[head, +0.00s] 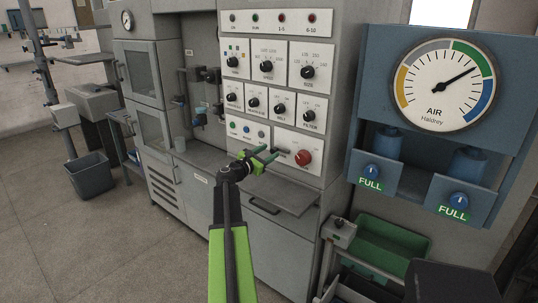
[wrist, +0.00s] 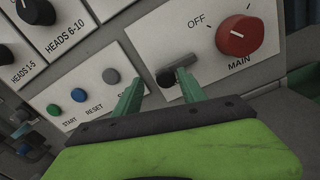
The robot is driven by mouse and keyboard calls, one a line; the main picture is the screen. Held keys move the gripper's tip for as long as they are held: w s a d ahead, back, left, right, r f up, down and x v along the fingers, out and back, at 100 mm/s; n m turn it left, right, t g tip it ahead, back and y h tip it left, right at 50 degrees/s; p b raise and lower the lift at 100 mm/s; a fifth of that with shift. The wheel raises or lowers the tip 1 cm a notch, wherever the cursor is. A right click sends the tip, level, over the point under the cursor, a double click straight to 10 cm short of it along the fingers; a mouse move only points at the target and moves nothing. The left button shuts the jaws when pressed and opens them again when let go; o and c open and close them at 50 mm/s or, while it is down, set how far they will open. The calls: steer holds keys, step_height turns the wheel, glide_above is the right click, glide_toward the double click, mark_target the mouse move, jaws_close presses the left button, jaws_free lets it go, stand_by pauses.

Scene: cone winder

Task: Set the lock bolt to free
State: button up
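In the wrist view, a small bolt with a dark round end and a grey bar (wrist: 170,78) sits low on the MAIN panel, left of the red MAIN knob (wrist: 239,36). I take it for the lock bolt. My gripper (wrist: 158,82) has its two green fingers apart, one on each side of the bolt in the picture. The right fingertip overlaps the bar's right end; whether they touch I cannot tell. In the head view, my gripper (head: 263,152) is in front of the lower control panel, left of the red knob (head: 303,157). The bolt is hard to make out there.
Green, blue and grey buttons (wrist: 78,95) are left of the fingers. Black dials (head: 266,66) fill the panels above. A grey shelf (head: 280,195) juts out below. A blue AIR gauge unit (head: 445,80) stands at right. Open floor (head: 90,235) lies at left.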

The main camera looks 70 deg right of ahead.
steer(key=shift+a, duration=0.45)
steer(key=v, duration=1.6)
steer(key=shift+a, duration=0.25)
steer(key=shift+w, duration=0.1)
